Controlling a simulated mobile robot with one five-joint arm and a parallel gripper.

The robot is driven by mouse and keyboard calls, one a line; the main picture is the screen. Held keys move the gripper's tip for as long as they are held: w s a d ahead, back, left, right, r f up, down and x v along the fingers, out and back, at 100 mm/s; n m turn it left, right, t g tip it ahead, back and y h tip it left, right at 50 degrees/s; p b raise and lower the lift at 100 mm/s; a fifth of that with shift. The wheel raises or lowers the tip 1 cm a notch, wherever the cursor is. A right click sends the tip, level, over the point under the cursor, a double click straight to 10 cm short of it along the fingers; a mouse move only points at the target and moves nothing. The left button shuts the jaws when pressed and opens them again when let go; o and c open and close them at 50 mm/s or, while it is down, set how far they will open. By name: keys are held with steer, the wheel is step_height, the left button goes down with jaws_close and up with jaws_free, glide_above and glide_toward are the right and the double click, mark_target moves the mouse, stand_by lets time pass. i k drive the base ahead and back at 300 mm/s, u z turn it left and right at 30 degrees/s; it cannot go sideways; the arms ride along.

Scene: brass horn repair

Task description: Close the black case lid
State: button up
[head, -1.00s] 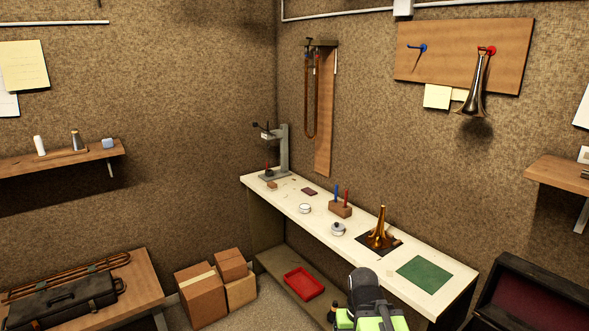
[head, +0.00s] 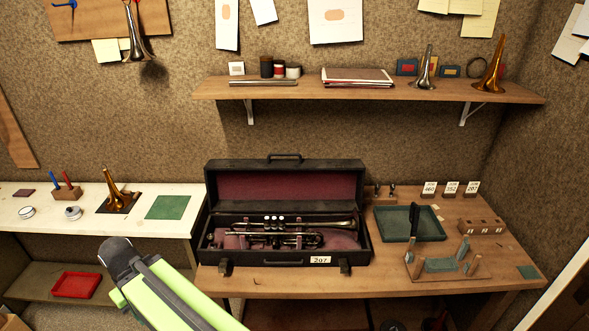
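The black case (head: 290,259) stands open on the wooden bench, with a tag reading 207 on its front. Its lid (head: 287,185) is raised upright at the back, showing a dark red lining and a handle on the top edge. A silver trumpet (head: 282,232) lies inside on red lining. My green and black arm reaches in from the bottom, left of the case and apart from it. My gripper's dark end (head: 116,252) shows in front of the white bench, but its fingers cannot be made out.
A green tray (head: 411,224), a wooden stand with pegs (head: 442,266) and number cards (head: 451,188) sit right of the case. A shelf (head: 370,91) hangs above it. The white bench (head: 90,222) at left holds a brass bell and small tins.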

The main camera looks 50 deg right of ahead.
mark_target(268, 185)
steer(key=u, duration=0.3)
steer(key=k, duration=0.15)
steer(key=z, duration=2.85)
steer(key=k, duration=1.45)
steer(key=u, duration=0.7)
steer(key=i, duration=1)
